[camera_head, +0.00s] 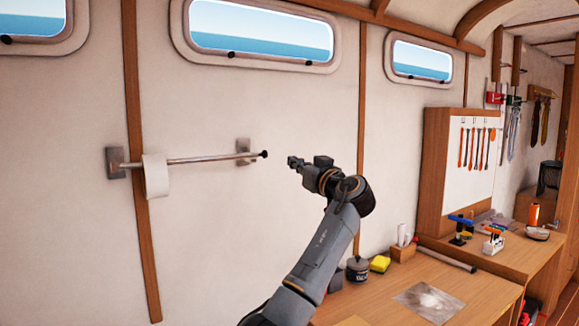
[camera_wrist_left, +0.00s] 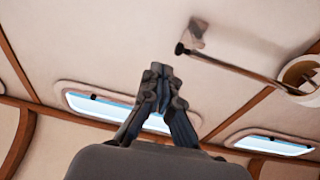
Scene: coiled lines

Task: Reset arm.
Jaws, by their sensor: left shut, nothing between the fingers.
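My left gripper (camera_head: 293,162) is raised in front of the white wall, just right of the free end of a metal rail. In the left wrist view its fingers (camera_wrist_left: 157,70) are closed together with nothing between them. The wall rail (camera_head: 205,159) holds a white roll (camera_head: 155,175) near its left end. The rail also shows in the left wrist view (camera_wrist_left: 230,66), with the roll (camera_wrist_left: 300,75) at the right edge. A visible gap separates the gripper from the rail's knob end in the head view. My right gripper is not in view.
A wooden workbench (camera_head: 470,285) stands at lower right. On it are a yellow block (camera_head: 380,264), a dark jar (camera_head: 358,269), a white cup (camera_head: 403,235) and a flat grey sheet (camera_head: 428,302). Tools hang on a board (camera_head: 470,170). Windows (camera_head: 262,32) line the wall above.

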